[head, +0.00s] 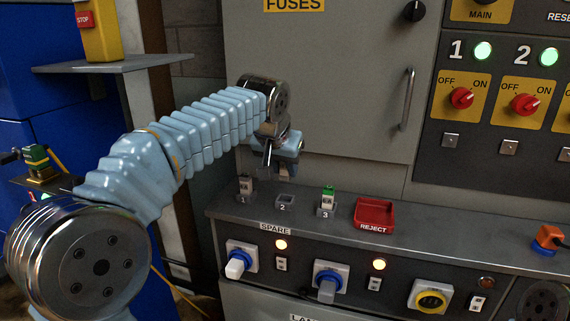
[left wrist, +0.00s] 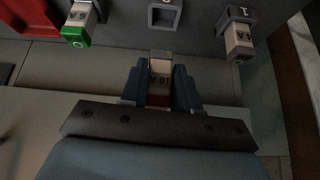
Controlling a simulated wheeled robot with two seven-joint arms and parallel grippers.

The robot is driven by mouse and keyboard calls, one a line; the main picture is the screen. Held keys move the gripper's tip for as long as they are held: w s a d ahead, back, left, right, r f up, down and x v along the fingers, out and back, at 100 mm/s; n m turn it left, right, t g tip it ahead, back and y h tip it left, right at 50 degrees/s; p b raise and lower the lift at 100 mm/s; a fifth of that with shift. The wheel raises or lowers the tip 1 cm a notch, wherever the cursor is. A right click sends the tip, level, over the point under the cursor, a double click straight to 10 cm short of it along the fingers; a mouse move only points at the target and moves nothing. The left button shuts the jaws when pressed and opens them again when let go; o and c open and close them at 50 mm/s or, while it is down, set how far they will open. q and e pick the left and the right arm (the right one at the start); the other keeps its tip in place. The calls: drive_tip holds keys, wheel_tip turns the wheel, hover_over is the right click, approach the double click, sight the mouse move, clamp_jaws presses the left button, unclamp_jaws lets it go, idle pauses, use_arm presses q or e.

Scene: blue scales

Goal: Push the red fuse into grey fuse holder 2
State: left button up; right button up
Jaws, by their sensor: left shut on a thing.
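My left gripper (head: 270,158) is above and behind the row of fuse holders, in front of the grey cabinet. In the left wrist view its two blue fingers (left wrist: 160,88) are shut on the red fuse (left wrist: 160,76), a pale block with dark lettering and a red band near the palm. The fuse's pale end points towards grey fuse holder 2 (left wrist: 165,15), apart from it. In the head view, holder 2 (head: 284,202) is an empty square socket on the ledge. The fuse cannot be made out clearly in the head view. My right gripper is not in view.
Holder 1 (head: 245,195) holds a pale fuse. Holder 3 (head: 325,211) holds a green-topped fuse (head: 328,194). A red reject tray (head: 374,215) sits right of them. The grey cabinet door (head: 330,80) rises behind the ledge; switches (head: 330,278) line the front panel below.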

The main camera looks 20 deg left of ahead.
use_arm(q)
drive_tip(key=shift+f, duration=0.1)
drive_tip(key=shift+f+b, duration=0.85)
drive_tip(key=shift+f, duration=0.25)
wheel_tip(320, 180, down, 3)
drive_tip(key=b, duration=0.3)
drive_tip(key=shift+f, duration=0.2)
drive_tip(key=shift+s+p, duration=0.1)
drive_tip(key=shift+p, duration=0.2)
idle(0.8)
drive_tip(key=shift+f+b, duration=0.3)
idle(0.4)
